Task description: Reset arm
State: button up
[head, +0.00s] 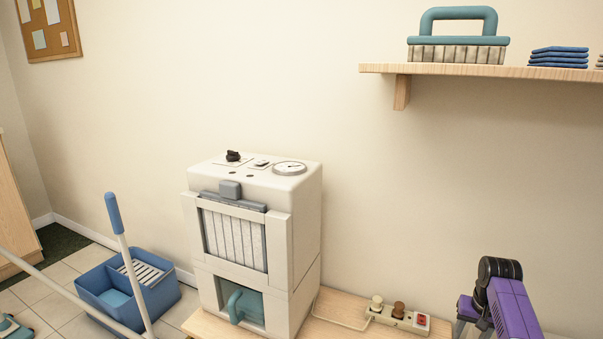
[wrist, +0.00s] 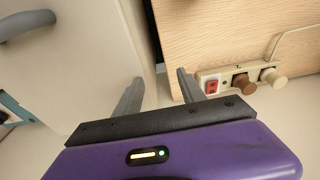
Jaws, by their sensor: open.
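My gripper (wrist: 159,76) shows in the wrist view with its two grey fingers apart and nothing between them. In the head view my purple arm is at the lower right, beside the wooden table (head: 350,327). The gripper end is partly hidden there by the arm. In the wrist view the white machine (wrist: 95,55) is on the left and the wooden table (wrist: 225,35) is at the upper right. No finger is seen touching either.
A power strip (head: 398,319) with plugs and a red switch lies on the table, right of the white machine (head: 305,200). A shelf (head: 480,70) holds a teal-handled brush (head: 458,40) and folded blue cloths (head: 558,57). A blue mop bucket (head: 165,295) stands left.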

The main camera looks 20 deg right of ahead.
jog(key=w+d+r+t+h, duration=0.3)
jog(key=w+r+t+h, duration=0.25)
jog(key=w, duration=0.35)
jog(key=s+a+n+t, duration=0.2)
jog(key=a+t, duration=0.1)
jog(key=a, duration=0.8)
jog(key=s+a+n+t, duration=0.1)
jog(key=s+a+t, duration=0.2)
jog(key=a, duration=0.7)
jog(key=s+a+r+n+t+y, duration=0.15)
jog(key=s+a+r, duration=0.35)
jog(key=s+a, duration=0.65)
jog(key=s+a+r+n+t+y, duration=0.1)
jog(key=s+a+r+n+t, duration=0.3)
jog(key=s+a, duration=0.7)
jog(key=s+a+n+g+y, duration=0.1)
jog(key=s+a+g+y, duration=0.4)
jog(key=s, duration=0.6)
notch_tip(320, 180, up, 28)
jog(key=a+t+p, duration=0.1)
jog(key=p, duration=2.6)
jog(key=shift+a+t+h, duration=0.15)
jog(key=shift+t+h, duration=0.15)
